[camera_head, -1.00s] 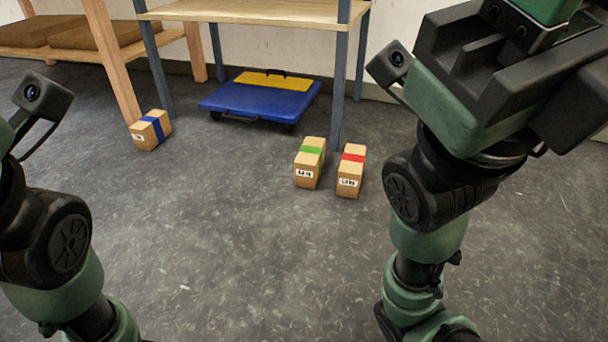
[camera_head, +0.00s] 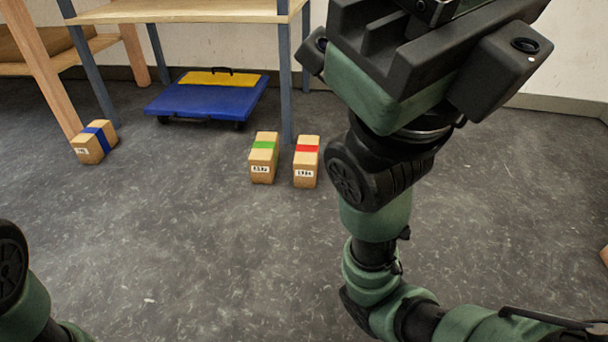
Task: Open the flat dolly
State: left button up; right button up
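The flat dolly (camera_head: 207,101) lies on the floor under the table-like shelf at the upper left. It has a blue deck, a yellow panel (camera_head: 210,78) lying flat at its far end with a dark handle, and dark wheels. My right arm rises on the right side of the head view, well apart from the dolly; its wrist and camera housing show at the top, but its fingertips do not show. Only a part of my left arm shows at the lower left corner; its gripper is out of view.
A box with a green stripe (camera_head: 263,159) and one with a red stripe (camera_head: 306,163) stand in front of the dolly. A box with a blue stripe (camera_head: 95,143) sits by a wooden post. The wooden-topped table (camera_head: 185,11) has grey legs around the dolly. The foreground floor is clear.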

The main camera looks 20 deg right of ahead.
aim_at(236, 104)
jog(key=i+z, duration=0.2)
jog(key=i, duration=0.3)
jog(key=i+j+z, duration=0.1)
jog(key=i+z, duration=0.15)
jog(key=i, duration=0.2)
jog(key=i+j+z, duration=0.2)
jog(key=i, duration=0.3)
jog(key=i+j+z, duration=0.2)
jog(key=i, duration=0.25)
